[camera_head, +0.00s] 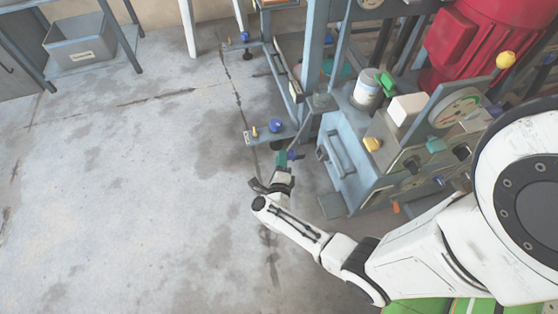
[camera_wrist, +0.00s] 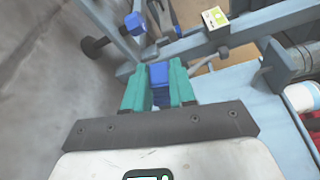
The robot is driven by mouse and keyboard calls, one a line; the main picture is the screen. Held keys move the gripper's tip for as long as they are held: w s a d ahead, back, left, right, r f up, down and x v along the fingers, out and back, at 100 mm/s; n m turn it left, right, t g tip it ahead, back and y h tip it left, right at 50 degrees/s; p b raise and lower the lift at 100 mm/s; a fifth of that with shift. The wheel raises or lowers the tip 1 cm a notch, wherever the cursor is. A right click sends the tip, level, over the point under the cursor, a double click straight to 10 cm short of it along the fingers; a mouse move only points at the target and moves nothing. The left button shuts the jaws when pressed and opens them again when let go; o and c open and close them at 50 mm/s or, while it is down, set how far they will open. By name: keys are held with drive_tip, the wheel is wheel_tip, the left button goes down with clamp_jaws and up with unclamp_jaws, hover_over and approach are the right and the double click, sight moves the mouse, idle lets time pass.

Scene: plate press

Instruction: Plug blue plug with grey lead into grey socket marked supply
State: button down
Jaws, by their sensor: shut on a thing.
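My gripper (camera_head: 286,159) is at the end of my outstretched arm, low beside the blue-grey press frame. Its two teal fingers show in the wrist view (camera_wrist: 159,86), shut on a blue block, the blue plug (camera_wrist: 160,74). A small blue patch of the plug (camera_head: 293,154) shows at the fingers in the head view. I cannot make out its grey lead or the plug's front end. I cannot pick out a grey socket marked supply. A small box with a pale green label (camera_wrist: 215,18) sits on a frame bar ahead and right of the fingers; its writing is unreadable.
The press frame (camera_wrist: 195,47) crosses close ahead of the fingers. A low ledge (camera_head: 262,138) carries a blue knob (camera_head: 276,125) and a small yellow piece (camera_head: 255,131). A blue-grey cabinet (camera_head: 345,150) stands right. Open concrete floor (camera_head: 120,190) lies left.

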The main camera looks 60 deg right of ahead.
sight(294, 159)
drive_tip(key=shift+s+d+f, duration=0.3)
drive_tip(key=shift+s+d, duration=0.5)
drive_tip(key=shift+s, duration=0.1)
drive_tip(key=shift+s+d+f, duration=0.3)
drive_tip(key=shift+s+d, duration=0.45)
drive_tip(key=shift+s, duration=0.1)
drive_tip(key=shift+s+d+f+b, duration=0.3)
drive_tip(key=shift+s+d+b, duration=0.15)
drive_tip(key=shift+s+d, duration=0.25)
drive_tip(key=shift+s+d+f+b, duration=0.25)
drive_tip(key=shift+s+d+b, duration=0.3)
drive_tip(key=shift+s, duration=0.25)
idle(1.3)
drive_tip(key=c, duration=0.8)
unclamp_jaws()
drive_tip(key=shift+c, duration=0.2)
drive_tip(key=p+v, duration=0.3)
drive_tip(key=v, duration=0.7)
drive_tip(key=shift+s+a, duration=0.15)
drive_tip(key=shift+a, duration=0.2)
